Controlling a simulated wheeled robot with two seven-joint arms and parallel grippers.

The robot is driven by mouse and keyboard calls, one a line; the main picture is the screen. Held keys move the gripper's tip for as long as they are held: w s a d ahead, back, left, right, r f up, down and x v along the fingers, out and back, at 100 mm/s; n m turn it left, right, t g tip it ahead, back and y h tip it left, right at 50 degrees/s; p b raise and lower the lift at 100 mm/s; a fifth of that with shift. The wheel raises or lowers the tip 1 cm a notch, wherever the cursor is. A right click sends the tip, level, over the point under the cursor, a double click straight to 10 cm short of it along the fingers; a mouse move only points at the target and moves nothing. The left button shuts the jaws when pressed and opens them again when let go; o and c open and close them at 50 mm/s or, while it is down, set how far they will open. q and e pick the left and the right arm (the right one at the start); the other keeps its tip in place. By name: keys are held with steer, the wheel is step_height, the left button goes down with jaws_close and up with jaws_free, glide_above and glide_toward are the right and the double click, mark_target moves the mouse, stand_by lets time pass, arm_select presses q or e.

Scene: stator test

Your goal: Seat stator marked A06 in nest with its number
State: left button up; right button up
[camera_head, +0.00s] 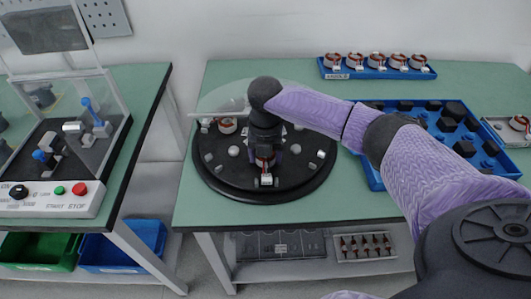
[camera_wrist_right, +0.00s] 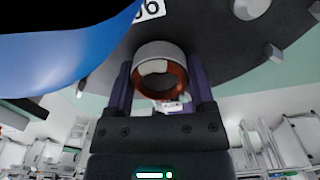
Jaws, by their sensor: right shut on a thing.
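My right gripper (camera_head: 265,160) points down over the front part of the black round turntable (camera_head: 215,180). It is shut on a stator, a pale ring with copper windings, which shows between the two fingers in the right wrist view (camera_wrist_right: 158,62). In the head view the fingers mostly hide the stator. A white label (camera_head: 266,180) lies on the turntable just in front of it; the right wrist view shows a label ending in "06" (camera_wrist_right: 150,10). I cannot tell whether the stator touches the nest. The stator's own mark is not readable. My left gripper is out of view.
Another stator (camera_head: 228,126) sits at the turntable's back left, near a clear curved cover (camera_head: 215,100). A blue rack (camera_head: 335,74) holds several stators at the back. A blue tray (camera_head: 376,180) of dark parts lies right, beyond my arm. A test station (camera_head: 50,199) stands left.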

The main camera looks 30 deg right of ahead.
steer(key=o, duration=1.1)
steer(key=shift+s+f, duration=0.1)
steer(key=shift+o, duration=1.2)
steer(key=shift+a+f, duration=0.1)
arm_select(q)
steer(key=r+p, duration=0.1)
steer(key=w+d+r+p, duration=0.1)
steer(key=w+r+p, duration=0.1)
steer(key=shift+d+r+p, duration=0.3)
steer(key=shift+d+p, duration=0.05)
arm_select(e)
step_height(320, 180, up, 10)
